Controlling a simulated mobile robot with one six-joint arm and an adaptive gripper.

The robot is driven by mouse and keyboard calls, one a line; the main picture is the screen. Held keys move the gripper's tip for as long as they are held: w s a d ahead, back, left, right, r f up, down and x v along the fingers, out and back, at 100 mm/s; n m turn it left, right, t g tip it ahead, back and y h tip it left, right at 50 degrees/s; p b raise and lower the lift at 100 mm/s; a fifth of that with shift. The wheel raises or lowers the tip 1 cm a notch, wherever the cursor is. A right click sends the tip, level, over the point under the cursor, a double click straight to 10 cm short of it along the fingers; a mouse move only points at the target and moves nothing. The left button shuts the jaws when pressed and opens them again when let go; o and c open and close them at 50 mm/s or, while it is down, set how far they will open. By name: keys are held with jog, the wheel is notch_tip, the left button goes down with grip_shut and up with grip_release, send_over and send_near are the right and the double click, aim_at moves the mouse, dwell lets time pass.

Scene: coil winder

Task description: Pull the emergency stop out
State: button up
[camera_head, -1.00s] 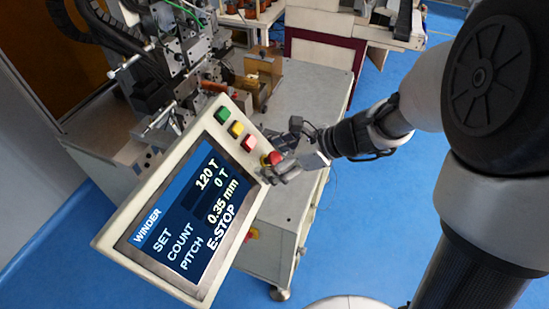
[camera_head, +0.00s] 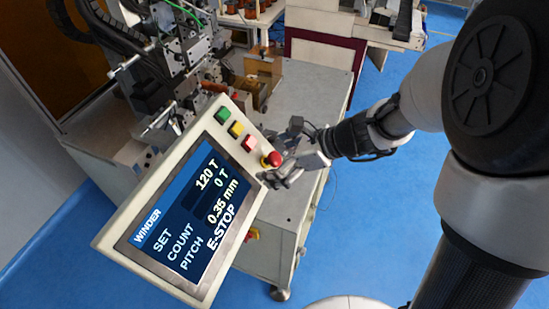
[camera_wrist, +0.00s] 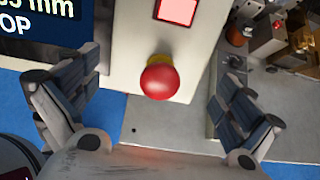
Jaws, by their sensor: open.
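The emergency stop is a red mushroom knob (camera_head: 274,158) on a yellow base at the lower right corner of the winder's panel. In the wrist view the red knob (camera_wrist: 159,78) sits in the middle, between the spread fingers. My gripper (camera_head: 283,160) is at that corner of the panel, open, with one finger below the knob and one above it. In the wrist view my gripper (camera_wrist: 152,105) shows both fingers well apart from the knob. The panel screen (camera_head: 192,207) reads E-STOP.
Green (camera_head: 222,115), yellow (camera_head: 236,129) and red square (camera_head: 249,143) buttons line the panel's edge above the knob. The winding mechanism (camera_head: 170,60) stands behind the panel. A grey cabinet top (camera_head: 310,95) lies behind my gripper. Blue floor is free at the right.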

jog(key=p+v, duration=0.4)
jog(key=v, duration=0.3)
dwell(0.3)
jog(key=shift+a, duration=0.1)
dwell(0.3)
